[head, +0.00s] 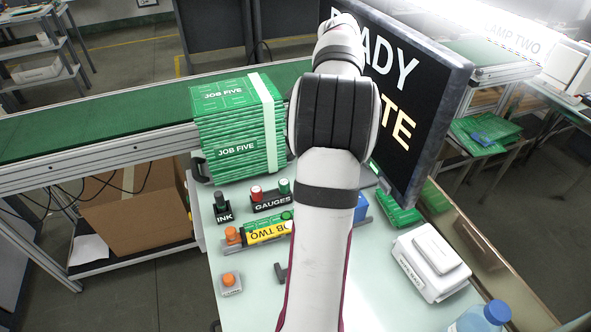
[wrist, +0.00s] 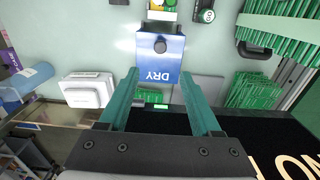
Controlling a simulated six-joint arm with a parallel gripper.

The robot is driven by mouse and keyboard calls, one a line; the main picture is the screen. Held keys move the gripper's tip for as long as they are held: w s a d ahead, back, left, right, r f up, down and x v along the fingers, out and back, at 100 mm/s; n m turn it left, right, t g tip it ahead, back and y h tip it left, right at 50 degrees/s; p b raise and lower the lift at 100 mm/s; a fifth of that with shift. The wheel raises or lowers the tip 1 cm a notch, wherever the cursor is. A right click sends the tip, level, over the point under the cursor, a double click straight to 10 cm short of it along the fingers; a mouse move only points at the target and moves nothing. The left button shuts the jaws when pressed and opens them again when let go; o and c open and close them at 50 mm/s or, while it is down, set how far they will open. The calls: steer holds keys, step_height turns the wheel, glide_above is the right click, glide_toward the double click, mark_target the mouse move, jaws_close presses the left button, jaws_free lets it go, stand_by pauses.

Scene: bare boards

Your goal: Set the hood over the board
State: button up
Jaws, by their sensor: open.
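The blue hood (wrist: 160,60), marked DRY and with a dark round knob on top, stands on the pale bench in the wrist view. In the head view only a blue edge of it (head: 361,208) shows to the right of my arm. My gripper (wrist: 159,75) is open and empty; its two teal fingers point towards the hood from its lettered side, apart from the knob. My arm hides the gripper in the head view. A green board (head: 287,215) shows partly behind the yellow JOB TWO plate (head: 265,233), left of my arm.
A tall stack of JOB FIVE boards (head: 237,125) stands at the back left. A dark screen (head: 420,100) rises close behind my arm. INK (head: 222,212) and GAUGES (head: 270,200) holders, an orange button (head: 230,282), a white box (head: 432,265) and a bottle (head: 483,318) stand on the bench.

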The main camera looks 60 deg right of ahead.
step_height(320, 180, down, 14)
steer(key=shift+w+r, duration=0.1)
steer(key=shift+r, duration=0.1)
jaws_close()
stand_by(1.3)
